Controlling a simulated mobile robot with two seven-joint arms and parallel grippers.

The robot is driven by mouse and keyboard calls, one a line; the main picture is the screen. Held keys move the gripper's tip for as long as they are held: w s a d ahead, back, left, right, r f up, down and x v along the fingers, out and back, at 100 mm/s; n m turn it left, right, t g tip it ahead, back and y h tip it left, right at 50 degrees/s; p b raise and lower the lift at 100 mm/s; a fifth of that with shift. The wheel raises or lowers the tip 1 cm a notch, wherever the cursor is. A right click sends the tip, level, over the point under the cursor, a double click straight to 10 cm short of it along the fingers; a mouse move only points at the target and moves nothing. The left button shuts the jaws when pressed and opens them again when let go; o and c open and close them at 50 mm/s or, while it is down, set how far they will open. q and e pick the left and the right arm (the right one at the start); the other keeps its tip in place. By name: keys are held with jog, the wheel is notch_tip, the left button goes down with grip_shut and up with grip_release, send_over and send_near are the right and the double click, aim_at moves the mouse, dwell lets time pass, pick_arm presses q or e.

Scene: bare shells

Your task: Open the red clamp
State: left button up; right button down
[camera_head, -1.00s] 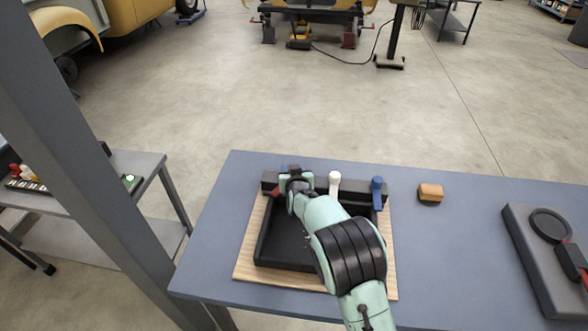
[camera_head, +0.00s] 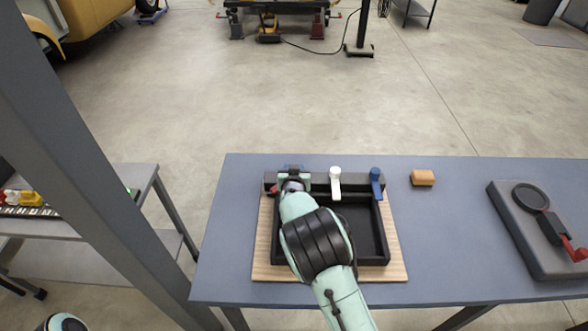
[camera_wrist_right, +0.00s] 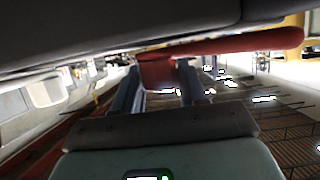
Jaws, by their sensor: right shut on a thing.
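The red clamp (camera_head: 273,188) is at the left end of a dark bar at the back of a black tray (camera_head: 388,240). In the head view only a small red piece shows beside my right gripper (camera_head: 291,174), which hides the rest. In the right wrist view a red lever (camera_wrist_right: 240,43) runs across the top, and its red end sits between the fingers of my right gripper (camera_wrist_right: 158,82). The gripper is shut on it. A white clamp (camera_head: 335,184) and a blue clamp (camera_head: 376,183) stand to the right on the same bar. My left gripper is out of view.
The tray lies on a wooden board (camera_head: 398,271) on a blue-grey table (camera_head: 440,240). An orange-brown block (camera_head: 422,178) and a grey device (camera_head: 510,228) with a red handle are to the right. A grey post (camera_head: 75,170) and a side table (camera_head: 140,178) are at left.

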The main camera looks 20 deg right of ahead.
dwell(0.4)
jog(key=c, duration=0.7)
grip_release()
jog(key=v, duration=1.3)
jog(key=shift+r, duration=0.15)
